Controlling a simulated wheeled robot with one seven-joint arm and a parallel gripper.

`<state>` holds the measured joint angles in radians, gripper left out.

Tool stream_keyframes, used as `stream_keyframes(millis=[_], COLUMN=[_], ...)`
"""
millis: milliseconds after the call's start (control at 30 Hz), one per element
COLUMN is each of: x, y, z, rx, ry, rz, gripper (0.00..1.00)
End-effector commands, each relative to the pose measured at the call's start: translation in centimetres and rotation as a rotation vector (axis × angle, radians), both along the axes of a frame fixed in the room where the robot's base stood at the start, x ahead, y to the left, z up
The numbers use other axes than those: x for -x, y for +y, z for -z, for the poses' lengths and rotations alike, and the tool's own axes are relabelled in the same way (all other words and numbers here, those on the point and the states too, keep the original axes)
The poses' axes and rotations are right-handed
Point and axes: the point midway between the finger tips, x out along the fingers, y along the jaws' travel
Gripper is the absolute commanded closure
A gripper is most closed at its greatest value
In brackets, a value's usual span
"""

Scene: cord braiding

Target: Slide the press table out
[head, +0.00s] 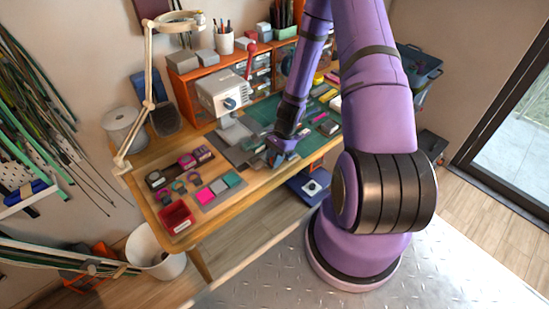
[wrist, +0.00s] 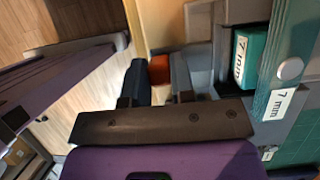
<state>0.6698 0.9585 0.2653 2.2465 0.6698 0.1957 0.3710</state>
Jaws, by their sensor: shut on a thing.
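The white press (head: 220,95) with a red lever stands on the wooden workbench in the head view. A grey plate (head: 236,133) lies at its foot, and I cannot tell how far it extends behind my gripper. My gripper (head: 276,156) is low near the bench's front edge, to the right of the press. In the wrist view my gripper (wrist: 158,80) has its dark and grey fingers on either side of a small orange piece (wrist: 159,68). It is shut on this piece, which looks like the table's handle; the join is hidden. A green block (wrist: 240,60) labelled 7 mm sits in a grey holder beside it.
A teal bar (wrist: 282,72) with a 7 mm label is close on the right in the wrist view. A red bin (head: 177,217) and coloured pieces lie on the bench's left part. The lamp (head: 150,100) rises at the left.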

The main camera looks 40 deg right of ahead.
Motion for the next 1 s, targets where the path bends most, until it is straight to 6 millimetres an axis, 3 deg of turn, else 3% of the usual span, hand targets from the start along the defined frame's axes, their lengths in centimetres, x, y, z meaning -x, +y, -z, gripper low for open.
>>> stream_keyframes(millis=[100,133,233,667,1000], x=[0.2,0.2,0.2,0.1,0.0], y=[0.0,0.0,0.0,-0.2,-1.6], z=[0.0,0.0,0.0,-0.5,-3.9], rx=[-0.002,-0.002,-0.002,0.000,0.002], ry=[0.003,0.003,0.003,0.001,-0.001], rz=[0.000,0.000,0.000,0.000,-0.002], gripper=[1.00,0.72,0.51,0.51,0.51])
